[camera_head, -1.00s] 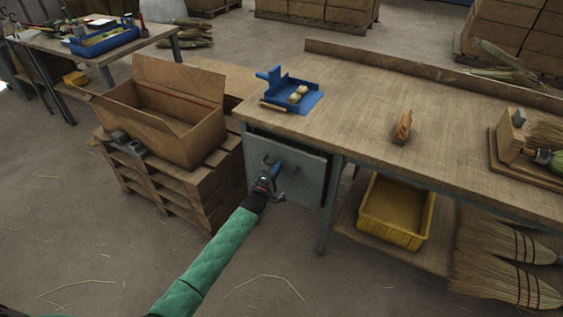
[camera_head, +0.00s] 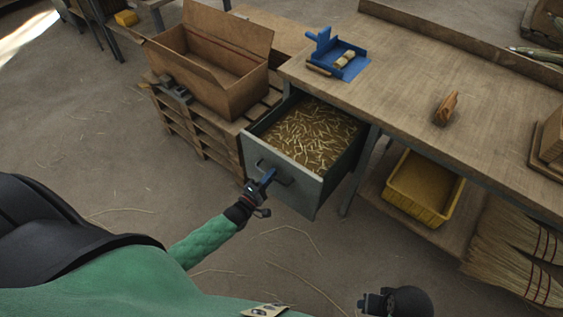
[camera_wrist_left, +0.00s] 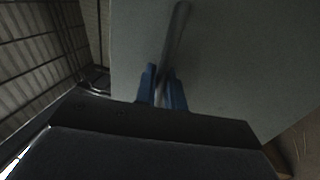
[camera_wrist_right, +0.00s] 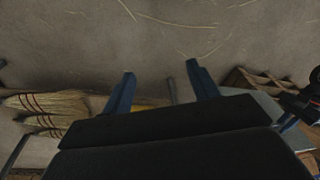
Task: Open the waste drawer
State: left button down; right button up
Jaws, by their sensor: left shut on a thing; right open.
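The waste drawer (camera_head: 300,172) is a grey-green metal drawer under the workbench's left end. It stands pulled out, and straw clippings (camera_head: 313,134) fill it. My left gripper (camera_head: 266,180) is shut on the drawer's handle (camera_head: 277,173) at the front panel. In the left wrist view the blue fingers (camera_wrist_left: 162,88) close on either side of the handle bar (camera_wrist_left: 176,40). My right gripper (camera_wrist_right: 163,85) is open and empty in the right wrist view, its blue fingers apart above the floor. In the head view only part of my right gripper shows at the bottom edge.
A yellow bin (camera_head: 424,187) sits on the shelf under the workbench (camera_head: 405,83). A cardboard box (camera_head: 215,65) stands on pallets left of the drawer. Brooms (camera_head: 515,250) lie at right. Floor before the drawer is clear.

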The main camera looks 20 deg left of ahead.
pick_arm(q)
jog(key=shift+r+v, duration=0.15)
jog(key=shift+v, duration=0.55)
jog(key=shift+r+v, duration=0.1)
jog(key=shift+v, duration=0.6)
pick_arm(e)
jog(key=shift+w+f, duration=0.25)
jog(key=shift+f, duration=0.6)
jog(key=shift+a, duration=0.1)
pick_arm(q)
jog(key=c, duration=1.6)
grip_release()
jog(key=shift+s, duration=0.1)
jog(key=shift+b+v, duration=0.9)
jog(key=shift+v, duration=2.9)
pick_arm(e)
jog(key=shift+s+a+r+t, duration=0.15)
jog(key=shift+a+r, duration=0.15)
jog(key=shift+r, duration=0.3)
jog(key=shift+s+a+r+t, duration=0.15)
jog(key=shift+a+r, duration=0.1)
jog(key=shift+r, duration=0.3)
